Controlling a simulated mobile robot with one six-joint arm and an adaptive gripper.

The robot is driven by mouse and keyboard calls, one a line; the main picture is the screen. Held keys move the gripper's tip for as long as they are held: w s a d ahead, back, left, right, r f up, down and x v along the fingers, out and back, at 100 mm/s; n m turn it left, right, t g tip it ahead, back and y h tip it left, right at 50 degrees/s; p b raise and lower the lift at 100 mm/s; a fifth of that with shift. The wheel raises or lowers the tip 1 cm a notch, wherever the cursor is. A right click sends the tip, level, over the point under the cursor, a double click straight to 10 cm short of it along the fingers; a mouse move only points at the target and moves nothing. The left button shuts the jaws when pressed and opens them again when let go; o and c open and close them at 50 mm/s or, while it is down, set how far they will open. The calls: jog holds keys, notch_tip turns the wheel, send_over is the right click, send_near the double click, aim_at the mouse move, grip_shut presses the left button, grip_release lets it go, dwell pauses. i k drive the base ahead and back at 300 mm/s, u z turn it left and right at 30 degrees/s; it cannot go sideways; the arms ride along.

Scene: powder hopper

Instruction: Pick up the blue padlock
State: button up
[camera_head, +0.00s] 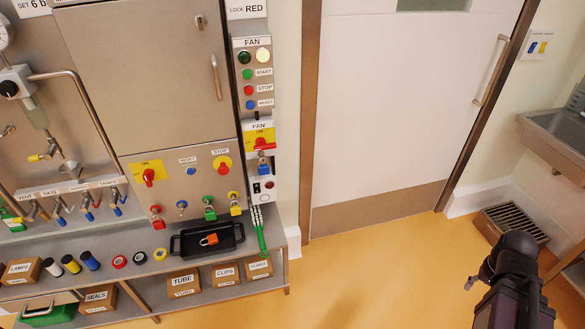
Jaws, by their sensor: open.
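A blue padlock (263,168) hangs at the red rotary handle (263,144) on the yellow FAN switch, on the narrow panel right of the large steel cabinet. It is small in the picture, and I cannot tell exactly how its shackle passes through the handle. My dark arm is at the lower right, over the orange floor. My gripper (470,284) shows small at the arm's left side, open and empty. It is far to the right of the padlock and touches nothing.
An orange padlock (208,239) lies in a black tray (181,252) on the steel shelf below. Red (157,222), green (210,213) and yellow (236,209) padlocks hang on the cabinet. A green-ended cable bundle (260,231) hangs beneath the FAN panel. Floor before the door is clear.

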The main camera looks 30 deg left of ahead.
aim_at(264, 169)
jog(key=z, duration=0.15)
jog(key=k, duration=0.15)
jog(key=z, duration=1.45)
jog(key=k, duration=1.55)
jog(key=u, duration=1.3)
